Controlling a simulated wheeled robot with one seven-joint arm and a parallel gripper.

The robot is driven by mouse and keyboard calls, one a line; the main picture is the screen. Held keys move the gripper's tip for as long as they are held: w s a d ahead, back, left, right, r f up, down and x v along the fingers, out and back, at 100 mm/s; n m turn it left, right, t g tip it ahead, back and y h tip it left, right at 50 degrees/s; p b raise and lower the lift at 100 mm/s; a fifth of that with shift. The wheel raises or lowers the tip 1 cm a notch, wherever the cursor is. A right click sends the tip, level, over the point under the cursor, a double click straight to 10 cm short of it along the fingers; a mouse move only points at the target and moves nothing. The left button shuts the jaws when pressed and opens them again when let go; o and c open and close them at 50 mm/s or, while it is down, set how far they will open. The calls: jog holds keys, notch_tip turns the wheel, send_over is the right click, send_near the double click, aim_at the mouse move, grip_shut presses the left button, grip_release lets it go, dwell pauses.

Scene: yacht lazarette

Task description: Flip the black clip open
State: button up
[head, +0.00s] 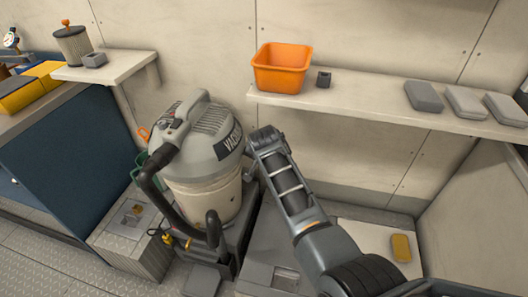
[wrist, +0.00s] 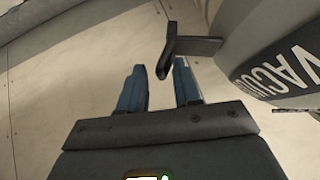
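The grey vacuum (head: 205,165) with a beige drum stands left of centre in the head view. Its lettered side fills the upper right of the wrist view (wrist: 285,55). A black clip (wrist: 170,48) sticks out from the vacuum there as a short bar with a downward tab. My gripper (wrist: 158,66) shows two blue fingers spread apart and empty. The tab's lower end lies between the fingertips in the picture, nearer the right one; I cannot tell if they touch. In the head view my arm reaches to the vacuum's right side; fingers and clip are hidden there.
A wall shelf (head: 400,112) with an orange bin (head: 282,68) and grey blocks runs behind my arm. A black hose (head: 150,190) loops down the vacuum's left front. A yellow block (head: 401,248) lies at the lower right. A blue cabinet (head: 70,155) stands left.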

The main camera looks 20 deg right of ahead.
jog(key=shift+r, duration=0.1)
jog(key=v, duration=0.7)
jog(key=shift+s+r+p, duration=0.2)
jog(key=shift+s+p, duration=0.05)
jog(key=shift+p, duration=0.2)
jog(key=shift+a, duration=0.1)
